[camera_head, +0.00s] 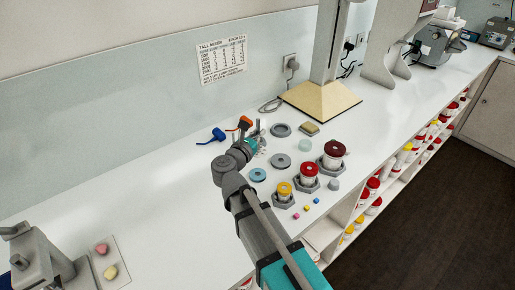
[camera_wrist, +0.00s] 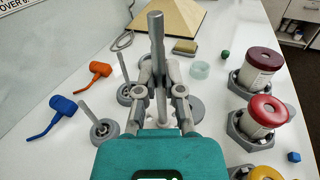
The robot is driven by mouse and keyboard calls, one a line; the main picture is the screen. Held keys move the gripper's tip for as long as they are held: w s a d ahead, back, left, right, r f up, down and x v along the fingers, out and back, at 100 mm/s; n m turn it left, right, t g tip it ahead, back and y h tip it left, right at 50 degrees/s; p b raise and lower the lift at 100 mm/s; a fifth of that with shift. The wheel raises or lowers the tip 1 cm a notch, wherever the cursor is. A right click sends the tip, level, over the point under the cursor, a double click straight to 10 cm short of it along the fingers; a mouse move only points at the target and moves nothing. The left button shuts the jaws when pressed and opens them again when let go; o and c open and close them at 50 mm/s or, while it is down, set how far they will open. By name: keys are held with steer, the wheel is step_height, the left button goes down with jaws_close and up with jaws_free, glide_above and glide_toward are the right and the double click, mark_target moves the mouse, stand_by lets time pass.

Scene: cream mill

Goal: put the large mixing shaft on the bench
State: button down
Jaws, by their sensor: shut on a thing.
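My gripper (camera_wrist: 160,92) is shut on a large grey mixing shaft (camera_wrist: 157,42), which stands up between the fingers in the wrist view. The shaft's lower end is hidden behind the fingers and wrist, so I cannot tell whether it touches the white bench (camera_head: 150,185). Two thinner shafts with round grey bases, one nearer (camera_wrist: 88,112) and one farther (camera_wrist: 122,68), stand to its left. In the head view my gripper (camera_head: 256,140) is over the bench, left of the grey discs.
A blue tool (camera_wrist: 58,110) and an orange tool (camera_wrist: 97,72) lie to the left. Red-lidded jars (camera_head: 333,150) (camera_head: 309,172) and a yellow-lidded jar (camera_head: 285,189) stand in grey holders to the right. The bench's left middle is clear.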

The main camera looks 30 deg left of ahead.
steer(key=w+a+f+b, duration=0.2)
steer(key=w+f+b, duration=0.2)
steer(key=f+b, duration=0.1)
steer(key=shift+w+a+f, duration=0.25)
steer(key=shift+w+f, duration=0.05)
steer(key=shift+w, duration=0.05)
steer(key=shift+w+a+f+b, duration=0.1)
steer(key=shift+w+f+b, duration=0.1)
steer(key=shift+f+b, duration=0.8)
steer(key=shift+w+a+f+b, duration=0.1)
steer(key=shift+w+f+b, duration=0.05)
steer(key=shift+f+b, duration=0.85)
steer(key=c, duration=0.8)
jaws_free()
steer(key=shift+f, duration=0.1)
steer(key=shift+o, duration=0.2)
steer(key=shift+s+r, duration=0.1)
steer(key=shift+r, duration=0.1)
